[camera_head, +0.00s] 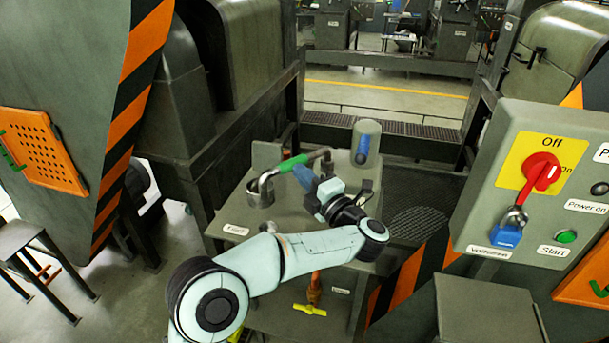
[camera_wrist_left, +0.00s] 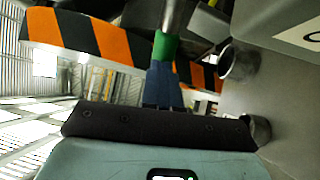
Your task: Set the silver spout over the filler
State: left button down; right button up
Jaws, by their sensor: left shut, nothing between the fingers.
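The silver spout (camera_head: 265,183) is a bent metal pipe with a green sleeve (camera_head: 294,163). Its left end hangs down at a short grey metal cup (camera_head: 260,196) on the bench, which looks like the filler; I cannot tell if the end is inside or only above it. My left gripper (camera_head: 298,171) is shut, its blue fingertips right by the green sleeve, nothing held between them. In the left wrist view, the blue fingers point up to the green sleeve (camera_wrist_left: 165,47), with the silver pipe (camera_wrist_left: 174,15) beyond it. My right gripper is not in view.
A grey cylinder with a blue part (camera_head: 366,143) stands at the back of the bench (camera_head: 300,215). A control panel (camera_head: 540,185) with a red switch is at the right. A yellow-handled valve (camera_head: 310,309) sits below the bench. A striped machine (camera_head: 130,70) stands left.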

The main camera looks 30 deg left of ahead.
aim_at(286, 167)
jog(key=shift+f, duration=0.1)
pick_arm(q)
jog(key=a+m+t+h+b, duration=0.1)
jog(key=b, duration=0.1)
jog(key=a+m+t+h+b, duration=0.1)
jog(key=t+b, duration=0.1)
jog(key=a+m+t+h+b, duration=0.1)
jog(key=shift+w+a+f+t+b, duration=0.15)
jog(key=shift+a+f+t+b, duration=0.15)
jog(key=shift+b, duration=0.1)
jog(key=shift+w+a+r+m+t+h+b, duration=0.1)
jog(key=shift+w+a+m+t+h+b, duration=0.1)
jog(key=shift+a+m+t+h+b, duration=0.3)
jog(key=shift+w+a+m+t+h+b, duration=0.15)
jog(key=shift+a+m+t+h+b, duration=0.25)
jog(key=shift+t+h+b, duration=0.1)
jog(key=w+a+h, duration=0.1)
jog(key=w+a+m+t, duration=0.1)
jog(key=a, duration=0.1)
jog(key=shift+w+r+h+b, duration=0.3)
jog(key=shift+r+h+b, duration=0.05)
jog(key=shift+h, duration=0.05)
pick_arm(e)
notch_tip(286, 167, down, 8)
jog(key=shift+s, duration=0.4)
pick_arm(q)
jog(key=shift+a+r, duration=0.1)
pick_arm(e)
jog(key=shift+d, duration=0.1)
